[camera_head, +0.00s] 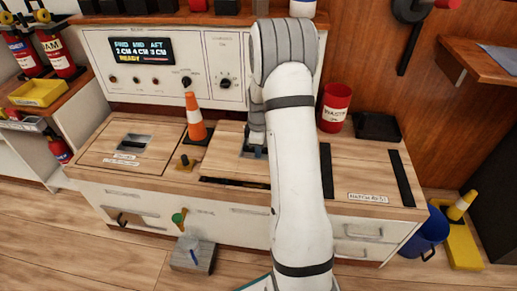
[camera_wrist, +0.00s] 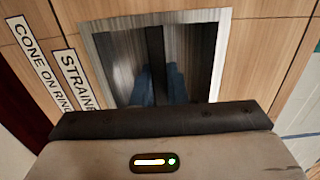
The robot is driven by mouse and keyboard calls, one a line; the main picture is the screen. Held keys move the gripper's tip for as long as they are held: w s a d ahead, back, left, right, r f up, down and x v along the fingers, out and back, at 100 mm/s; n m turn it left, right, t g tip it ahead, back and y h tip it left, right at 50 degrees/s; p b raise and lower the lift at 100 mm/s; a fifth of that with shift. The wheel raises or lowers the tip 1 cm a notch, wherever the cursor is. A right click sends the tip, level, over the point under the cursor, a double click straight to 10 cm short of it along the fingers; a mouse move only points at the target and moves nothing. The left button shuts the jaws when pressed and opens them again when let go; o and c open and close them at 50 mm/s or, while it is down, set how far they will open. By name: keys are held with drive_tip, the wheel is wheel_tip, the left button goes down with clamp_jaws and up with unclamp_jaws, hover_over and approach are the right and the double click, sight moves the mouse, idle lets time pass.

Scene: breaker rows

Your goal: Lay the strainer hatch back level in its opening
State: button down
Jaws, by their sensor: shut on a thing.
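The strainer hatch (camera_head: 222,153) is a wooden panel in the bench top, behind a dark gap (camera_head: 235,184) along its front edge. It looks slightly raised or tilted there; the exact angle is unclear. The wrist view shows its metal recess (camera_wrist: 187,25) with a dark handle bar (camera_wrist: 155,55) and part of a label starting "STRAINE" (camera_wrist: 75,80). My gripper (camera_head: 255,149) is shut on this bar, with its blue fingers (camera_wrist: 160,85) either side. My arm hides the hatch's right part in the head view.
An orange cone (camera_head: 196,120) stands left of the hatch, with a yellow piece with a dark knob (camera_head: 184,164) in front of it. Another hatch (camera_head: 105,145) lies at left. A red bin (camera_head: 335,108) and black tray (camera_head: 377,127) stand at right.

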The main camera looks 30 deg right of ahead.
drive_tip(key=shift+f+b, duration=0.95)
drive_tip(key=shift+f, duration=1)
drive_tip(key=c, duration=1.4)
unclamp_jaws()
drive_tip(key=shift+o, duration=0.2)
drive_tip(key=shift+f, duration=0.15)
wheel_tip(320, 180, up, 8)
drive_tip(key=p, duration=0.3)
